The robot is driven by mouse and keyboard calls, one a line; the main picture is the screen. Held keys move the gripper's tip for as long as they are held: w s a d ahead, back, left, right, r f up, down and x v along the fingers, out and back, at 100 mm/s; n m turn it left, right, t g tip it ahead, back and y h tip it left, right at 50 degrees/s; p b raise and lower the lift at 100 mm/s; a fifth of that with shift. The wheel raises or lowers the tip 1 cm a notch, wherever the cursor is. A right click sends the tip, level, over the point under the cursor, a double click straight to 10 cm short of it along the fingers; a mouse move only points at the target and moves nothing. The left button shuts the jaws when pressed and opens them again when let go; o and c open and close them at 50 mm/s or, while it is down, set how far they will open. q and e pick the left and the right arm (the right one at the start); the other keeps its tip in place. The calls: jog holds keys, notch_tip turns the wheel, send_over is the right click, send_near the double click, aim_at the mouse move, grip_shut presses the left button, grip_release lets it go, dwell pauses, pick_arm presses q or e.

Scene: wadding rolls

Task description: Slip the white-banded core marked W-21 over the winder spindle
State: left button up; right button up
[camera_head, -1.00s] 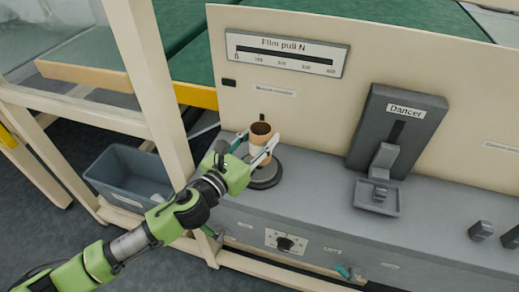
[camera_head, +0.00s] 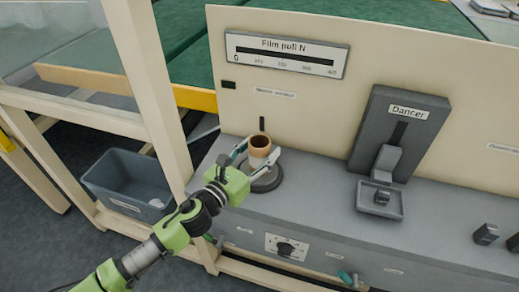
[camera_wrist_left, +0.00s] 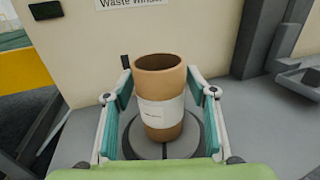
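The tan core (camera_head: 260,147) with a white band stands upright over the dark round base (camera_head: 267,183) on the machine's grey deck. In the left wrist view the core (camera_wrist_left: 160,84) shows its open top and a band (camera_wrist_left: 162,112) with print too small to read. My right gripper is out of view.
The upright cream panel (camera_head: 330,110) stands close behind the core. The dancer unit (camera_head: 400,125) and its small tray (camera_head: 381,200) are to the right. A grey-blue bin (camera_head: 130,183) sits lower left beyond a cream frame post (camera_head: 150,80). The deck between core and dancer is clear.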

aim_at(254, 155)
pick_arm(q)
jog(key=shift+r, duration=0.15)
jog(key=shift+s+a, duration=0.1)
jog(key=shift+s, duration=0.1)
jog(key=v, duration=0.7)
jog(key=shift+r, duration=0.1)
dwell(0.4)
